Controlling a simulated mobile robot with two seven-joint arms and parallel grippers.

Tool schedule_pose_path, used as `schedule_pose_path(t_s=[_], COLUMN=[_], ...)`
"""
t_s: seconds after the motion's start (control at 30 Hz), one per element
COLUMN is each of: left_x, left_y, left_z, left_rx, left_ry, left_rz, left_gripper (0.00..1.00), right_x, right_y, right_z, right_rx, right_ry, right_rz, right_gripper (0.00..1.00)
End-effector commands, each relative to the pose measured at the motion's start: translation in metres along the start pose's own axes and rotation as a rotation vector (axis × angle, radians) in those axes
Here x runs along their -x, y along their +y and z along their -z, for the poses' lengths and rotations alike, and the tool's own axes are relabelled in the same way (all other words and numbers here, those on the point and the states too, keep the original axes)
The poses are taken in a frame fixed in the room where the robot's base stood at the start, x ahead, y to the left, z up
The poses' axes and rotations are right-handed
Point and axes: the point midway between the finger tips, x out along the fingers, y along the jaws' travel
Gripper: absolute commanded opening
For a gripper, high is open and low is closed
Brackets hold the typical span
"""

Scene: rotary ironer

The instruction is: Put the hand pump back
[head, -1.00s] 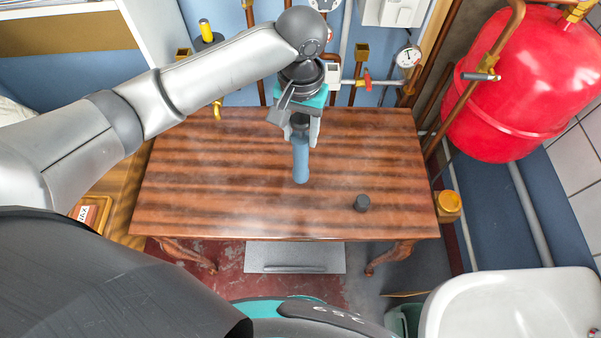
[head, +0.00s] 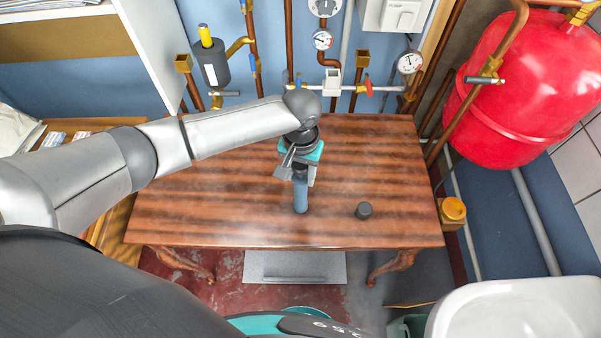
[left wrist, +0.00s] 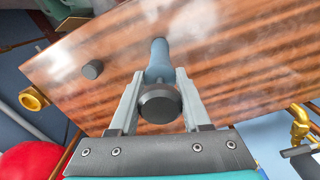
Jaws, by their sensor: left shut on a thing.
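The hand pump, a blue cylinder (head: 301,198) with a dark round top, is upright over the middle of the wooden table (head: 210,200). My left gripper (head: 302,178) is shut on it near its upper end. In the left wrist view the two fingers (left wrist: 158,88) stand either side of the pump, with its dark round top (left wrist: 160,104) towards the camera and its blue body (left wrist: 158,60) beyond. I cannot tell whether its lower end touches the table. My right gripper is not in view.
A small dark cylinder (head: 364,210) stands on the table to the right of the pump. Pipes and gauges (head: 322,40) line the back wall. A red tank (head: 530,85) is at the right, above a white sink (head: 520,310). The table's right side is mostly clear.

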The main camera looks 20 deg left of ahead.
Motion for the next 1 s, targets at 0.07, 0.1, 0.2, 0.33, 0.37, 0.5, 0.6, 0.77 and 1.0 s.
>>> schedule_pose_path(t_s=[0.07, 0.1, 0.2, 0.33, 0.37, 0.5, 0.6, 0.77, 1.0], left_x=[0.001, 0.001, -0.002, -0.003, -0.003, -0.003, -0.003, -0.001, 0.032], left_y=[0.0, 0.0, 0.0, 0.0, 0.0, 0.0, 0.0, 0.0, 0.0], left_z=[0.0, 0.0, 0.0, 0.0, 0.0, 0.0, 0.0, 0.0, 0.001], left_rx=[0.0, 0.0, 0.0, 0.0, 0.0, 0.0, 0.0, 0.0, -0.002], left_ry=[0.001, 0.001, -0.001, -0.001, -0.001, -0.001, -0.001, 0.0, 0.003], left_rz=[-0.001, -0.001, -0.001, 0.0, 0.0, 0.0, 0.0, 0.0, -0.002], left_gripper=[0.0, 0.0, 0.0, 0.6, 0.63, 0.78, 0.78, 0.78, 0.78], right_x=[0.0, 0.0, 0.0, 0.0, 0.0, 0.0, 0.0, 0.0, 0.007], right_y=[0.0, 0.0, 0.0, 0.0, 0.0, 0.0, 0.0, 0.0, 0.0], right_z=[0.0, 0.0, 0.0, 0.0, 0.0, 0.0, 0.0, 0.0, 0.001], right_rx=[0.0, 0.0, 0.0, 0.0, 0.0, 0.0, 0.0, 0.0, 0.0], right_ry=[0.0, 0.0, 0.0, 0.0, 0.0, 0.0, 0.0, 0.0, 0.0], right_rz=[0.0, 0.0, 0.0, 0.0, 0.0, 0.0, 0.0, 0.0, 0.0], right_gripper=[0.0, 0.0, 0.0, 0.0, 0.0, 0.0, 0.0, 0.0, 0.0])
